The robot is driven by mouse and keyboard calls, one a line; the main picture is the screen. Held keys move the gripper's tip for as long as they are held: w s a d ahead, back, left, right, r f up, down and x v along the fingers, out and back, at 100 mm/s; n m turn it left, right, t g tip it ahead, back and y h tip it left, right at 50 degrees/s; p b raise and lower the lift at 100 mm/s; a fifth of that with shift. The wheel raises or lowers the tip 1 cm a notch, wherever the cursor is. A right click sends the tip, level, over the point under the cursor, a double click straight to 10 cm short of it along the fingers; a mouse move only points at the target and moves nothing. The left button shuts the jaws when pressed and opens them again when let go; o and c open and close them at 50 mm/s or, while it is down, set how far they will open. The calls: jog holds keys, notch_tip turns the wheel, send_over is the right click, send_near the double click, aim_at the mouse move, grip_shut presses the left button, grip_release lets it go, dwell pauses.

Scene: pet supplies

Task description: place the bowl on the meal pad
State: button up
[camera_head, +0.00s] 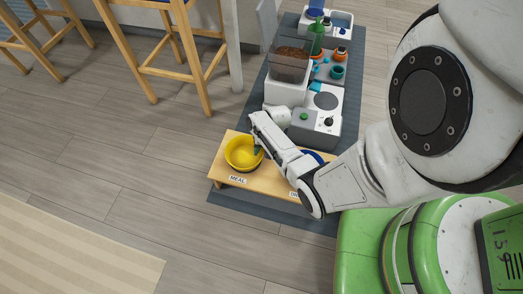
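A yellow bowl (240,153) is upright at the left end of a low wooden stand (265,184), right behind a label reading MEAL (237,179). The meal pad itself is not visible; the bowl covers that spot. I cannot tell whether the bowl rests on the stand or is slightly above it. My gripper (257,150) is at the bowl's right rim, pointing down. Its fingertips are small and partly hidden, so whether they grip the rim is unclear. A blue round thing (313,155) shows at the stand's right part, mostly behind my arm.
Behind the stand is a grey unit with knobs (317,128). A clear-topped food dispenser (289,66) stands behind it, with a green bottle (315,38) and small teal cups (337,72) farther back. Wooden stools (160,48) stand at upper left. The floor left of the stand is clear.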

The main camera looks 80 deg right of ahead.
jog(key=a+p+v, duration=0.1)
jog(key=p+v, duration=0.4)
jog(key=v, duration=0.5)
jog(key=w+a+r+n, duration=0.4)
jog(key=a, duration=0.4)
jog(key=s+a+r+n+g+h, duration=0.1)
jog(key=s+a+r+n, duration=0.3)
jog(key=a+r+n, duration=0.5)
jog(key=a+r, duration=0.5)
jog(key=a, duration=0.1)
jog(key=shift+a+r+n+g, duration=0.25)
jog(key=shift+a+n+g, duration=0.05)
jog(key=shift+n, duration=0.1)
jog(key=shift+s, duration=0.15)
